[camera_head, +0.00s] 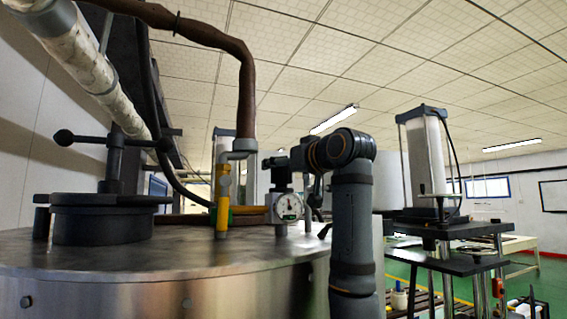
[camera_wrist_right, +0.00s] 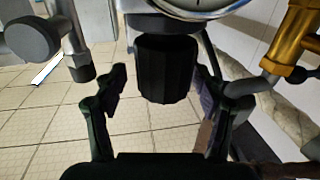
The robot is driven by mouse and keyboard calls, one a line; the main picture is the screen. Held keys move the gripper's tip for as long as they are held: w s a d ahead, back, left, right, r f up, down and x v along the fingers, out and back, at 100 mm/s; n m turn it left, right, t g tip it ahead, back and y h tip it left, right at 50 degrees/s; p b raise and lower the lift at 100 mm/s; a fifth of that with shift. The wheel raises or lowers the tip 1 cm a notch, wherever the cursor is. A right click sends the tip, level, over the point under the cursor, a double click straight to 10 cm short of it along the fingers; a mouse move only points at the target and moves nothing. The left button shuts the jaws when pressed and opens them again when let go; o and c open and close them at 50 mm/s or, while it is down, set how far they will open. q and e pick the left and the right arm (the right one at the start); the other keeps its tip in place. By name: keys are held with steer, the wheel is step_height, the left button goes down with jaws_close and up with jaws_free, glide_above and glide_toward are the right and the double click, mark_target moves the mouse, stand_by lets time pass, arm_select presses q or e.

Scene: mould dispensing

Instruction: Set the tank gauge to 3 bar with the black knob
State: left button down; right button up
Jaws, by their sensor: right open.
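The tank gauge (camera_head: 291,207) is a small round white dial on the metal tank top in the head view. Its needle reading is too small to make out. In the right wrist view only part of the gauge rim (camera_wrist_right: 195,10) shows at the top edge. The black ribbed knob (camera_wrist_right: 167,70) hangs in the middle of that view, between the fingers. My right gripper (camera_wrist_right: 160,90) is open, with one finger on each side of the knob and visible gaps. In the head view my right gripper (camera_head: 310,167) is beside the gauge assembly, partly hidden by its arm. My left gripper is not in view.
The tank top (camera_head: 170,255) carries a dark clamped lid (camera_head: 100,222) at left. A yellow pipe (camera_head: 223,195) and a brown hose (camera_head: 245,90) stand close left of the gauge. A machine stand (camera_head: 440,240) is at right.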

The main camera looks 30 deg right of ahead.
steer(key=shift+w+a, duration=0.1)
steer(key=shift+a, duration=0.1)
steer(key=shift+c, duration=0.7)
steer(key=shift+w, duration=0.1)
steer(key=c, duration=1)
steer(key=shift+d+f+n+y, duration=0.15)
steer(key=shift+n+y, duration=0.45)
steer(key=shift+y, duration=0.4)
steer(key=shift+c, duration=0.2)
steer(key=shift+n+y, duration=0.7)
steer(key=shift+y, duration=0.4)
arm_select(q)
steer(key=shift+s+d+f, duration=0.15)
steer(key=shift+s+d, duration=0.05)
arm_select(e)
steer(key=shift+n+y, duration=0.3)
steer(key=shift+y, duration=0.1)
